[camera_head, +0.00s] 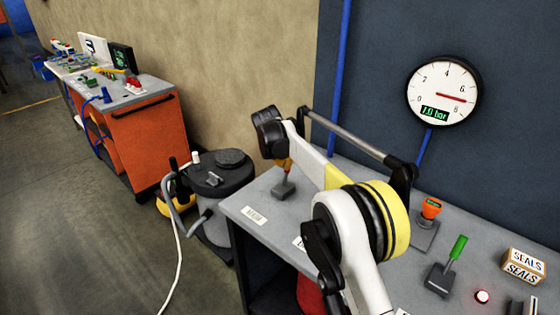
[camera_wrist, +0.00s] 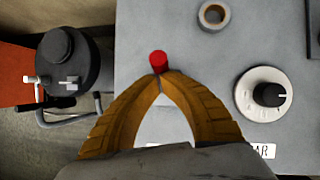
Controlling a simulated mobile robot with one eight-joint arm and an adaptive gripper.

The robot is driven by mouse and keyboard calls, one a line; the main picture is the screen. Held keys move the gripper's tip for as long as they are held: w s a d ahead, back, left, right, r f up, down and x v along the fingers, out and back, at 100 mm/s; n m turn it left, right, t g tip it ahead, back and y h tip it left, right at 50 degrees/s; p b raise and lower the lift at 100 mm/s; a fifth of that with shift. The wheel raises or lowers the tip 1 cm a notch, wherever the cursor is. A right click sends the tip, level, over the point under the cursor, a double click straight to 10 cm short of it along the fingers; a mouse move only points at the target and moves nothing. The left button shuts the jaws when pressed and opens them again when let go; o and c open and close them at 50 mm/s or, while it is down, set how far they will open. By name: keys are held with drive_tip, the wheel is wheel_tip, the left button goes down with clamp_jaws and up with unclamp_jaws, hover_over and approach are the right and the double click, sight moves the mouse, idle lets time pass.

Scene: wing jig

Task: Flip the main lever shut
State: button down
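My gripper (camera_wrist: 160,77) has its two yellow-brown fingers brought together at the tips. A red round-ended handle (camera_wrist: 158,61), probably the main lever's, shows right at the tips, just beyond them; I cannot tell whether they touch it. In the head view my gripper (camera_head: 285,164) points down over a small grey base (camera_head: 284,189) at the bench's left end. The red handle is not visible there. A white label (camera_head: 254,215) lies in front of that base; its text is too small to read surely.
The grey bench (camera_head: 330,268) also carries a green-handled lever (camera_head: 458,247), an orange knob (camera_head: 431,208) and a SEALS box (camera_head: 523,264). A gauge (camera_head: 443,92) hangs above, needle between 6 and 8. In the wrist view a black dial (camera_wrist: 268,94) and a ring (camera_wrist: 214,16) lie right.

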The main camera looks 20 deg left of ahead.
drive_tip(key=shift+w+d+f+p, duration=0.1)
drive_tip(key=shift+w+d+p, duration=0.15)
drive_tip(key=shift+w, duration=0.2)
drive_tip(key=shift+w+d+f+p, duration=0.1)
drive_tip(key=shift+w+p, duration=0.15)
drive_tip(key=shift+w, duration=0.2)
drive_tip(key=shift+r, duration=0.1)
drive_tip(key=shift+s+a+r, duration=0.15)
drive_tip(key=shift+s+r, duration=0.05)
drive_tip(key=shift+s, duration=0.05)
drive_tip(key=p+v, duration=0.2)
drive_tip(key=v, duration=1)
drive_tip(key=shift+d+r+p, duration=0.2)
drive_tip(key=shift+r+p, duration=0.05)
drive_tip(key=shift+p, duration=0.1)
